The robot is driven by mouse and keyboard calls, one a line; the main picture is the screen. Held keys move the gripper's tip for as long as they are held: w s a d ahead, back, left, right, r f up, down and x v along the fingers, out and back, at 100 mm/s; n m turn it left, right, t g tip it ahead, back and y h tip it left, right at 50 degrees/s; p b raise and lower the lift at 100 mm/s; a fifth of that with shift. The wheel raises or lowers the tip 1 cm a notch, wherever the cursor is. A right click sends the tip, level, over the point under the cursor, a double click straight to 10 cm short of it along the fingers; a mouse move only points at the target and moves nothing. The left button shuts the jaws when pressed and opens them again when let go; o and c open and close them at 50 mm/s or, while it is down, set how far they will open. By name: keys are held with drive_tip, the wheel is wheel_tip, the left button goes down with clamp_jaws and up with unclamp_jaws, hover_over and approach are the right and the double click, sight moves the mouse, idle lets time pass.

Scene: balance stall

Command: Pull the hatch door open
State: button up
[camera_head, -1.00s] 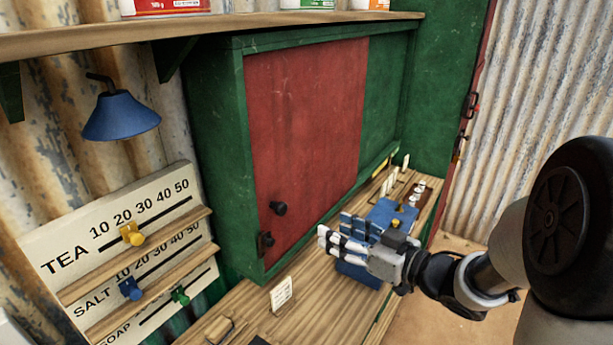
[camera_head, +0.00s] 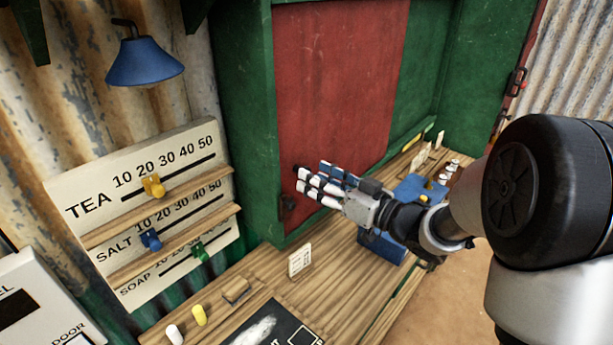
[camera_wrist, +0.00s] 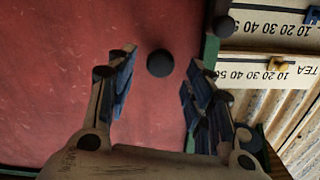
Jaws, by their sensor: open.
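The hatch door is a scuffed red panel (camera_head: 335,85) in a green wooden frame. Its round dark knob (camera_wrist: 160,63) shows in the wrist view between and just beyond my open fingertips. In the head view my gripper (camera_head: 318,182) is in front of the door's lower left part and mostly hides the knob. My gripper also shows in the wrist view (camera_wrist: 158,80), open and empty, its blue-padded fingers on either side of the knob. I cannot tell whether they touch it. The door looks shut.
A wooden counter (camera_head: 345,270) runs below the door, with a small white card (camera_head: 300,260) and a blue balance (camera_head: 420,188) on it. A price board (camera_head: 150,215) with sliders stands at left, under a blue lamp (camera_head: 145,60). Floor is open at right.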

drive_tip(key=shift+x, duration=1.85)
drive_tip(key=shift+c, duration=0.5)
clamp_jaws()
